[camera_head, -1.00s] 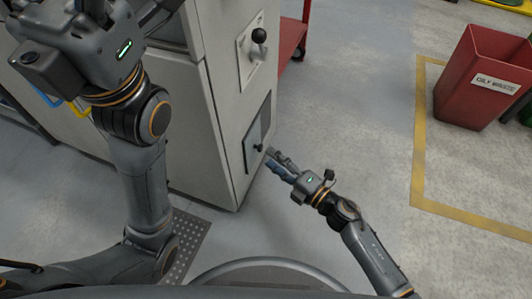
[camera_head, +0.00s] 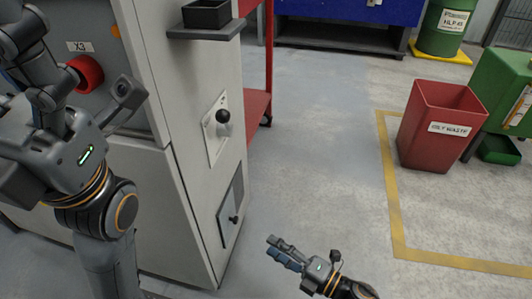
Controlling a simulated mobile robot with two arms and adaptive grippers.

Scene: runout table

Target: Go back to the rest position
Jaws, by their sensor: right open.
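My right gripper (camera_head: 279,252) is at the bottom middle of the head view, low over the floor. Its fingers point left toward the machine cabinet (camera_head: 195,235), apart from it, and nothing shows between them. The cabinet's side has a small dark panel with a black knob (camera_head: 234,219), to the left of the gripper, and above it a white plate with a black ball-ended lever (camera_head: 223,117). My left arm fills the left edge in front of the cabinet. Its fingers are not visible in the frame.
A red button (camera_head: 86,74) marked X3 is on the cabinet near my left arm. A black tray (camera_head: 207,14) sits on a shelf. A red waste bin (camera_head: 437,137) stands right, within yellow floor lines, beside a green container (camera_head: 502,85). The floor between is clear.

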